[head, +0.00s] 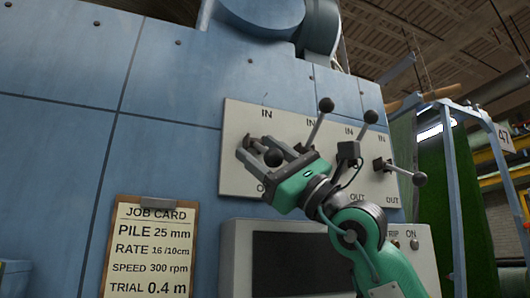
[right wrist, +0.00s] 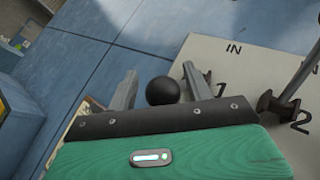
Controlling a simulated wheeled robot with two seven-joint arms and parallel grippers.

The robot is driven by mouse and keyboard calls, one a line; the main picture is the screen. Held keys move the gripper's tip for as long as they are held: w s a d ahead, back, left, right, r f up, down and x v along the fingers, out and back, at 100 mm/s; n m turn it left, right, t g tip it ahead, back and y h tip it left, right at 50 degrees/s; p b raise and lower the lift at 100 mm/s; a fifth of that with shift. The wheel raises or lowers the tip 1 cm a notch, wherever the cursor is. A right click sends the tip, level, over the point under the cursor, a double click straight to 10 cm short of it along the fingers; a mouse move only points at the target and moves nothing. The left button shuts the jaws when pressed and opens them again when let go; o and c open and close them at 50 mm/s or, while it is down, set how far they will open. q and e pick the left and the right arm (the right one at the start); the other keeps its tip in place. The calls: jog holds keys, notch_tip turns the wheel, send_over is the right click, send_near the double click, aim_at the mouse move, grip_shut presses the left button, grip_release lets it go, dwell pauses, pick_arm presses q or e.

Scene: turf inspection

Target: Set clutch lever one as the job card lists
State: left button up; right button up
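The pale lever panel (head: 232,178) carries a row of levers with IN above and OUT below. The black ball knob (head: 273,157) of clutch lever one, at the far left, sits between the spread fingers of my right gripper (head: 268,148). In the right wrist view the knob (right wrist: 162,91) shows gaps to both fingers; the fingers are open around it. Lever one's shaft is mostly hidden, so I cannot tell its setting. The job card (head: 149,250) reads pile 25 mm, rate 16/10cm, speed 300 rpm, trial 0.4 m; its bottom is cut off. My left gripper is out of view.
Lever two (head: 318,127) and lever three (head: 362,132) point up, close to my right gripper and wrist. The rightmost lever (head: 402,171) sticks out right and slightly down. A grey housing with a dark screen (head: 300,262) lies below the panel.

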jog(key=shift+s+d, duration=0.1)
jog(key=shift+d, duration=0.1)
jog(key=shift+s+d+f, duration=0.1)
jog(key=shift+d+f, duration=0.05)
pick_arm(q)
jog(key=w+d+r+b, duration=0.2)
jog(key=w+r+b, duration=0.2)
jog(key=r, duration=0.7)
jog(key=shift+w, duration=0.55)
pick_arm(e)
jog(key=v, duration=1.3)
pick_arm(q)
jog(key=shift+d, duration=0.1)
pick_arm(e)
jog(key=shift+f, duration=0.15)
